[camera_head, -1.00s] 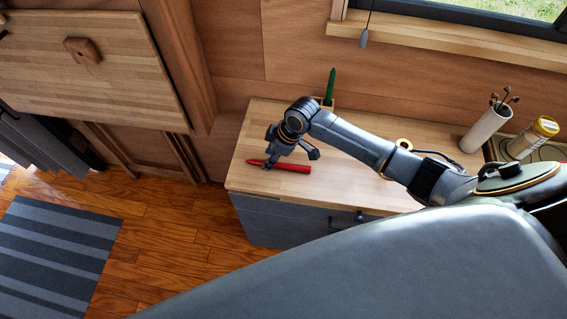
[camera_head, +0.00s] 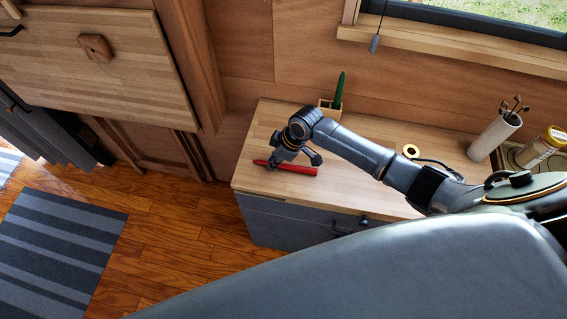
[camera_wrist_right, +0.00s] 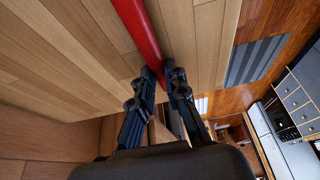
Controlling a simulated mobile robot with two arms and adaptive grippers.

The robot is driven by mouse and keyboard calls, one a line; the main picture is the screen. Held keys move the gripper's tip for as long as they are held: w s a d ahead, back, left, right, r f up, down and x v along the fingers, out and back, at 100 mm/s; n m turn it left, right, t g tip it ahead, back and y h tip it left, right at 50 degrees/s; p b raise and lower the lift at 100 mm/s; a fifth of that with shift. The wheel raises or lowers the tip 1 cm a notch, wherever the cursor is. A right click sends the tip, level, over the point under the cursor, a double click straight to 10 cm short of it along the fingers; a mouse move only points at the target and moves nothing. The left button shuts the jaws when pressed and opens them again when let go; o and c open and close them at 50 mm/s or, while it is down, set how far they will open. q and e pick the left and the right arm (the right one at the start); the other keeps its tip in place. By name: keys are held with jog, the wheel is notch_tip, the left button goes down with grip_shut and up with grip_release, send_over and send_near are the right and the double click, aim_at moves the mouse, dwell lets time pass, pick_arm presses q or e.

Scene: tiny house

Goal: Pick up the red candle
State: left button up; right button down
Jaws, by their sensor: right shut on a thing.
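The red candle (camera_head: 296,169) lies at the left part of the wooden counter top (camera_head: 262,127) in the head view. My right gripper (camera_head: 278,163) comes down over its left part. In the right wrist view the red candle (camera_wrist_right: 147,38) runs down between the two fingers of my right gripper (camera_wrist_right: 163,84), which are shut on it. The candle looks at or very near the counter surface; I cannot tell whether it is clear of it. My left gripper is not in view.
A green candle (camera_head: 339,90) stands in a small wooden holder (camera_head: 329,108) behind my right arm. A tape roll (camera_head: 410,151), a white cup with sticks (camera_head: 494,137) and a yellow-lidded jar (camera_head: 540,148) stand farther right.

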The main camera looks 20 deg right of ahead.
jog(key=shift+r, duration=0.1)
jog(key=shift+r, duration=0.25)
notch_tip(320, 180, up, 2)
jog(key=shift+w+r, duration=0.1)
jog(key=shift+r, duration=0.05)
jog(key=s+d+r+b, duration=0.1)
jog(key=s+r+b, duration=0.2)
jog(key=s+r, duration=0.7)
jog(key=s, duration=0.4)
jog(key=shift+d, duration=0.3)
jog(key=w+d+r+m+t+h+b, duration=0.1)
jog(key=w+r+m+t+h+b, duration=0.1)
jog(key=w+r+m, duration=0.6)
notch_tip(320, 180, up, 4)
jog(key=m+h, duration=0.1)
jog(key=m, duration=0.2)
jog(key=shift+w+d+f+h, duration=0.2)
jog(key=shift+w+d+h, duration=0.1)
